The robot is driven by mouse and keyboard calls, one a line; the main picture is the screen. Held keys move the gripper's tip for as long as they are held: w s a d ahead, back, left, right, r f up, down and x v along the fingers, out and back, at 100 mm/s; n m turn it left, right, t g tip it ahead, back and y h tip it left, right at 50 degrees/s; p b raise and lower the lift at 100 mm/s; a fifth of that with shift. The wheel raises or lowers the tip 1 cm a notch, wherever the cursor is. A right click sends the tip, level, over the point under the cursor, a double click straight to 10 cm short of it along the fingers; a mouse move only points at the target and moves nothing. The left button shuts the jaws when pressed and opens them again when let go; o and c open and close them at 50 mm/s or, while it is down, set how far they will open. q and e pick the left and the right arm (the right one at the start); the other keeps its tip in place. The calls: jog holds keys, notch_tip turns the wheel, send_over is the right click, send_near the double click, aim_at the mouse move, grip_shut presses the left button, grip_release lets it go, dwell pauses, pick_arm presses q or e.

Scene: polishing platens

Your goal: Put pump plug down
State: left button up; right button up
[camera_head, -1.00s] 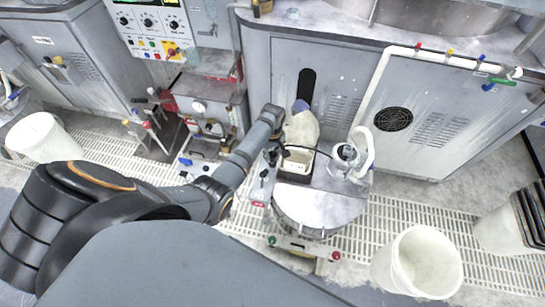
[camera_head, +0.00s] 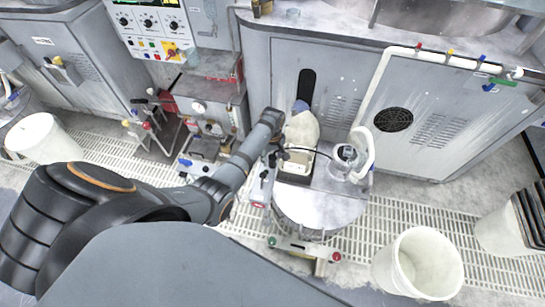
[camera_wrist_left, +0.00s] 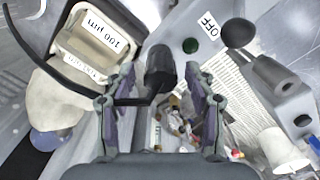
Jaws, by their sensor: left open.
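The pump plug (camera_wrist_left: 160,70) is a black cylinder with a black cable that curves off to the left in the left wrist view. It sits between the fingertips of my left gripper (camera_wrist_left: 160,84), whose two fingers stand apart with gaps on both sides of it. It appears to be over a grey panel with a green button (camera_wrist_left: 190,45) and an OFF label (camera_wrist_left: 209,27). In the head view my left gripper (camera_head: 273,153) is small, above the left side of the cart, and the plug is hard to make out there. My right gripper is not in view.
A tray labelled 100 µm (camera_wrist_left: 98,32) and a cream bottle (camera_head: 302,130) stand close beside the gripper. White buckets (camera_head: 416,262) stand on the grated floor.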

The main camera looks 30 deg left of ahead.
aim_at(272, 156)
pick_arm(q)
notch_tip(272, 156, up, 12)
jog(key=p, duration=0.1)
jog(key=shift+p, duration=0.3)
jog(key=shift+f, duration=0.1)
